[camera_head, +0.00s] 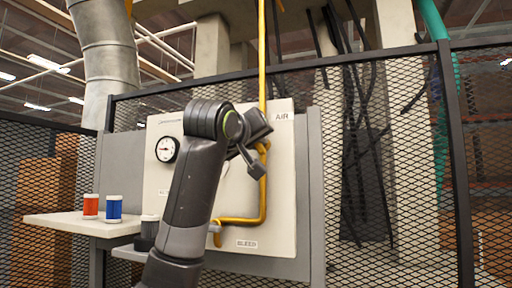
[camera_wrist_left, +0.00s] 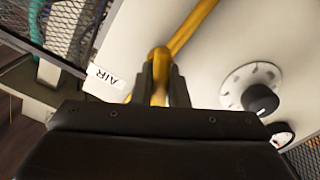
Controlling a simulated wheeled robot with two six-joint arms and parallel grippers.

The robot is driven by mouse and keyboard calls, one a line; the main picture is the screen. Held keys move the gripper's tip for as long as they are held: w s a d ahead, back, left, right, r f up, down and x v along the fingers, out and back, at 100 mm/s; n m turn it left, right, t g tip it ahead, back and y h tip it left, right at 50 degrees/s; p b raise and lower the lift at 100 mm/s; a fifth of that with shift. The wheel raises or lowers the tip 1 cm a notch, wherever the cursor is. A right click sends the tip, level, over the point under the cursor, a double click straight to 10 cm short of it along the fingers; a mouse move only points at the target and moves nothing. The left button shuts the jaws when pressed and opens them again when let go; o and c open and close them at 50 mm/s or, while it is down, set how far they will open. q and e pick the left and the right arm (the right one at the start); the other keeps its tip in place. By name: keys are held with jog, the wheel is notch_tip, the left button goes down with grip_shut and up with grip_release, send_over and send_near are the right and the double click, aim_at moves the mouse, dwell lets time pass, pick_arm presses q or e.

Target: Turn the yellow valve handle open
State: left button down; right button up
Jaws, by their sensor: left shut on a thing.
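The yellow valve handle (camera_head: 263,148) is near the AIR label on the pale panel (camera_head: 283,170), on the yellow pipe (camera_head: 262,60). My left gripper (camera_head: 258,158) is at the handle, its arm rising from the bottom of the head view. In the left wrist view the two fingers (camera_wrist_left: 162,88) are closed on either side of the yellow handle (camera_wrist_left: 160,68), one on each side. The fingers and my arm hide part of the handle and the panel. My right gripper is in neither view.
A round gauge (camera_head: 166,149) is on the panel's left. A black knob (camera_wrist_left: 261,99) is beside the gripper in the wrist view. A side shelf (camera_head: 75,224) holds a red spool (camera_head: 91,206) and a blue spool (camera_head: 114,209). Mesh fencing (camera_head: 400,170) stands behind.

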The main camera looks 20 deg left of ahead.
pick_arm(q)
jog(key=m+b, duration=0.1)
jog(key=m, duration=0.4)
jog(key=shift+f+m, duration=0.1)
jog(key=shift+m, duration=0.3)
dwell(0.4)
jog(key=c, duration=1.4)
grip_release()
jog(key=shift+c, duration=0.2)
